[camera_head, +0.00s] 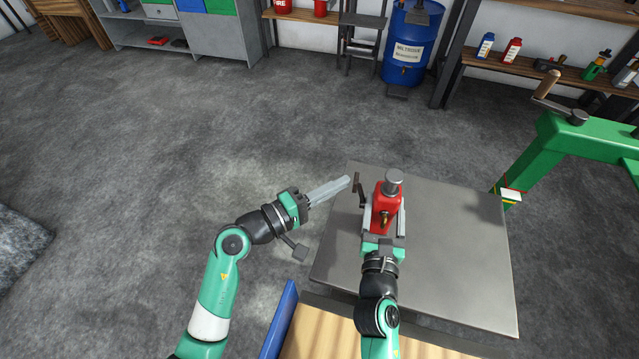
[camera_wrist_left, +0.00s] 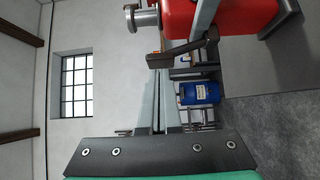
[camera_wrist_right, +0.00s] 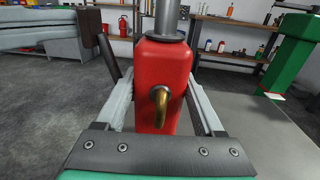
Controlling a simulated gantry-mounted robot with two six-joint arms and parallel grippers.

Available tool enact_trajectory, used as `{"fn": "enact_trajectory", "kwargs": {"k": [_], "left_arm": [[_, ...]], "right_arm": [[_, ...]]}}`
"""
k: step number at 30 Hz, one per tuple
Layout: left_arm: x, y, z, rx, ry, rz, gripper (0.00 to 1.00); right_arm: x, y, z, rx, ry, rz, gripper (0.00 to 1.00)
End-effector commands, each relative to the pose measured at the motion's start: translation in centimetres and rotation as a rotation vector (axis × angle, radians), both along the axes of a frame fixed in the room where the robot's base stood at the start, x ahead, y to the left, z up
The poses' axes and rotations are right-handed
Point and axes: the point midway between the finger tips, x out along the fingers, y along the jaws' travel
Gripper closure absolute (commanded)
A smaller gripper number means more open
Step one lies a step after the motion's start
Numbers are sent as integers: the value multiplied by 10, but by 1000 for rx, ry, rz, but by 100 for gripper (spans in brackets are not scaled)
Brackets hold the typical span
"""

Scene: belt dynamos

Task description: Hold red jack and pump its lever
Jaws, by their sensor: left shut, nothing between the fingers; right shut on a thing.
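The red jack (camera_head: 384,207) stands upright on the grey metal table, with a silver ram on top and a brass hook on its near side. My right gripper (camera_head: 383,222) is shut on the jack's body, one finger on each side, as the right wrist view (camera_wrist_right: 165,95) shows. The dark lever (camera_head: 359,190) sticks up at the jack's left side; it also shows in the left wrist view (camera_wrist_left: 182,52). My left gripper (camera_head: 347,182) is shut and empty, its fingertips just left of the lever's upper end. I cannot tell whether they touch it.
The grey table (camera_head: 460,250) is clear to the right of the jack. A green frame with a crank (camera_head: 575,145) stands at the right. A blue barrel (camera_head: 407,45) and shelves stand at the back. A wooden surface (camera_head: 340,335) with a blue edge is in front.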

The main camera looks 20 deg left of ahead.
Motion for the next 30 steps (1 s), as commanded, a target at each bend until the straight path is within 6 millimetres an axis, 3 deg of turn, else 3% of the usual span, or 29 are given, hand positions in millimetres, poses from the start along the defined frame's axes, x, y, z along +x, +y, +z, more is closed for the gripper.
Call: {"fn": "enact_trajectory", "kwargs": {"k": [11,17,30], "left_arm": [[0,-4,2,-1,-1,-1,100],[4,-29,16,0,-2,-4,100],[4,-24,17,-1,0,0,100]], "right_arm": [[0,0,0,0,0,-1,100],[0,0,0,0,-1,0,100],[0,0,0,0,-1,1,100]]}}
